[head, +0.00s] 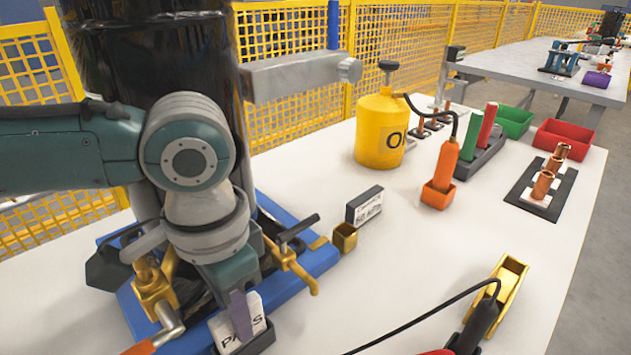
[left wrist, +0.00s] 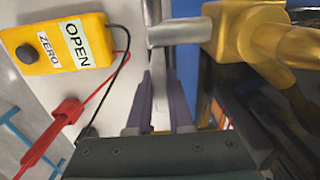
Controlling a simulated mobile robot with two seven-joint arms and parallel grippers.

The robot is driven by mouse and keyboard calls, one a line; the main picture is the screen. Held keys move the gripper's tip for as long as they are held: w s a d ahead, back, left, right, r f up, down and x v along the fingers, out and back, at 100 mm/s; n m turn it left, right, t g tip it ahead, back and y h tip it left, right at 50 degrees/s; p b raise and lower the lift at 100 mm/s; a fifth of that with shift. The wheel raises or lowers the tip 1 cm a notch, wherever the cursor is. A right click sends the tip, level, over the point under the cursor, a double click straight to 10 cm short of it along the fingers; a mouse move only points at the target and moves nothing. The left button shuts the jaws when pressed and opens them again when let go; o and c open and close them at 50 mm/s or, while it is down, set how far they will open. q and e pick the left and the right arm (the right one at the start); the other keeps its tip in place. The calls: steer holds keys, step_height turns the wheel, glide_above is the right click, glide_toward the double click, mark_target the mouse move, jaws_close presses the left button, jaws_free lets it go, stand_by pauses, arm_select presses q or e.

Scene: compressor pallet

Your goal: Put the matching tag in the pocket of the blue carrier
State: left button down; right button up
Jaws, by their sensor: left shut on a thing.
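A white tag (head: 256,306) with black letters, seemingly PASS, stands upright at the bottom of the head view. Its lower edge is in a dark pocket-like holder (head: 264,339) at the front of the blue carrier (head: 318,260). My left gripper (head: 241,318) points down and is shut on the tag; a purple finger covers the middle of its lettering. In the left wrist view, both purple fingers (left wrist: 164,103) show with a thin pale edge between them. How deep the tag sits is not clear. My right gripper is out of view.
A large black cylinder (head: 150,50) stands on the carrier, with brass fittings (head: 290,262) close beside my gripper. A brass cup (head: 344,238) and a small labelled block (head: 365,207) stand nearby. A yellow box (left wrist: 62,44) reads OPEN and ZERO. The table's middle is clear.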

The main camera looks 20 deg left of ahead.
arm_select(q)
steer(key=c, duration=0.7)
jaws_free()
steer(key=shift+c, duration=0.2)
steer(key=shift+c, duration=0.2)
steer(key=c, duration=0.3)
steer(key=shift+r+p, duration=3.5)
steer(key=shift+p, duration=0.95)
